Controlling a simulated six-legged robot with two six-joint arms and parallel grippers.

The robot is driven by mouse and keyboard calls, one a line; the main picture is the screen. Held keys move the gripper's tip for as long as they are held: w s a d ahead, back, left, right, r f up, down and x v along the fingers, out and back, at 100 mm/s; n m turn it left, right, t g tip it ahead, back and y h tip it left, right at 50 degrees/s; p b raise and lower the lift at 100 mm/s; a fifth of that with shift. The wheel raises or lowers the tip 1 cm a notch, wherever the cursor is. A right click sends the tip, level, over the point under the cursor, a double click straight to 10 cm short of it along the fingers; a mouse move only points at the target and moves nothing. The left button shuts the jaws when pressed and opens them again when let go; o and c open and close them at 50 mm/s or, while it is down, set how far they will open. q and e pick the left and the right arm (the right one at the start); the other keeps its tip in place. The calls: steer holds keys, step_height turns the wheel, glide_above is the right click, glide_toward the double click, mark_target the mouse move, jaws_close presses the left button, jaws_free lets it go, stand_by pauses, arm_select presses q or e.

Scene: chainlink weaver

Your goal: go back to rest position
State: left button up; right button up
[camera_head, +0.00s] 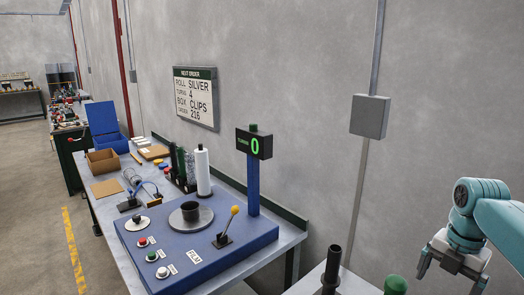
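My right arm comes in from the right edge. Its gripper (450,281) points down with its two fingers spread apart, and I see nothing between them. It hangs in front of the grey wall, above the bench's near right part. My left gripper is not in view.
A blue machine (212,252) with a yellow-knobbed lever (229,226) and a counter display reading 0 (254,145) stands on the long bench. A white roll (202,172), an open blue box (107,127) and a cardboard box (103,162) stand behind. Floor at left is clear.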

steer(key=w+a+f+m+y, duration=0.1)
steer(key=w+a+f+m, duration=0.3)
steer(key=f, duration=0.8)
steer(key=s+a+f+m+y, duration=0.25)
steer(key=a+f+m, duration=0.35)
steer(key=a+f, duration=0.75)
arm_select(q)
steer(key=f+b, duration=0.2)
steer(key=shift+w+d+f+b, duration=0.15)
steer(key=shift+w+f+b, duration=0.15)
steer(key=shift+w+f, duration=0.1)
arm_select(e)
steer(key=s+a+f+m, duration=0.5)
steer(key=s+f+m, duration=0.3)
steer(key=s, duration=0.2)
steer(key=s+a+f+m, duration=0.5)
steer(key=s+f+m, duration=0.3)
steer(key=s, duration=0.2)
steer(key=shift+s+a+f, duration=0.3)
steer(key=shift+s, duration=0.05)
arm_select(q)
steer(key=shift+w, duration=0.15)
arm_select(e)
steer(key=shift+w+y, duration=0.15)
steer(key=shift+y, duration=0.1)
